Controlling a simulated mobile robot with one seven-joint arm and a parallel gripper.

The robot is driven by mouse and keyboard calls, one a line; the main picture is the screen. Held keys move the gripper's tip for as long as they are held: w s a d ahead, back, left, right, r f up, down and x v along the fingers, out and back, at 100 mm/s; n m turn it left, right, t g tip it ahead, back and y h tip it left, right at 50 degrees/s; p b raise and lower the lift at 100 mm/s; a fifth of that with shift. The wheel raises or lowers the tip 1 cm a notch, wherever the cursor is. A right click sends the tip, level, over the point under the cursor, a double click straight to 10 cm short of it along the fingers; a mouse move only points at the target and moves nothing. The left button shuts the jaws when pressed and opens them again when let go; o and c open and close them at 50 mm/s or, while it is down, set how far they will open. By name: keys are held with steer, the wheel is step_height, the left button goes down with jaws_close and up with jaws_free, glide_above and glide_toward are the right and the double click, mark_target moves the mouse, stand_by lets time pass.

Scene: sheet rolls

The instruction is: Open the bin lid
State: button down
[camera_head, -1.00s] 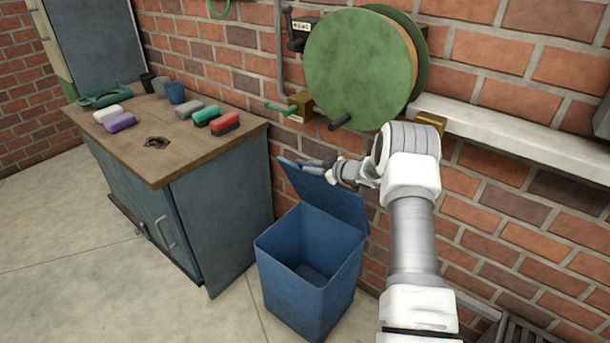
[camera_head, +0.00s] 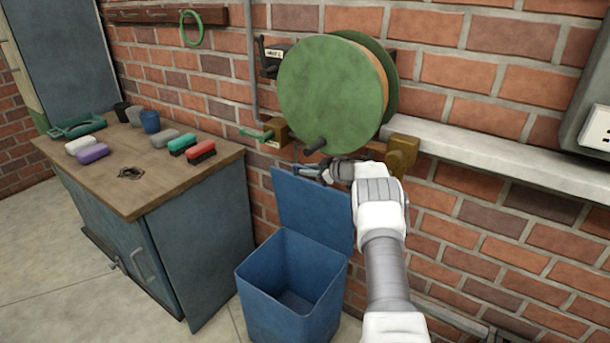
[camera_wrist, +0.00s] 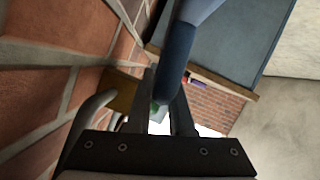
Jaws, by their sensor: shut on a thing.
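The blue bin (camera_head: 262,308) stands on the floor against the brick wall, its open top showing an empty-looking inside. Its blue lid (camera_head: 312,212) is raised, standing nearly upright at the bin's back, close to the wall. My gripper (camera_head: 318,172) is at the lid's top edge, below the green reel, and is partly hidden by my wrist. In the wrist view my gripper (camera_wrist: 163,105) has its dark fingers shut on a rounded dark blue part of the lid (camera_wrist: 180,50). The exact contact is dark and hard to make out.
The green reel (camera_head: 330,92) hangs just above my gripper. A workbench (camera_head: 160,190) with several brushes and cups stands left of the bin. Floor shows at front left.

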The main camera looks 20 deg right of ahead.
steer(key=shift+w+d+r, duration=0.1)
steer(key=shift+w+d, duration=0.05)
steer(key=shift+d, duration=0.05)
stand_by(0.4)
steer(key=c, duration=0.8)
jaws_free()
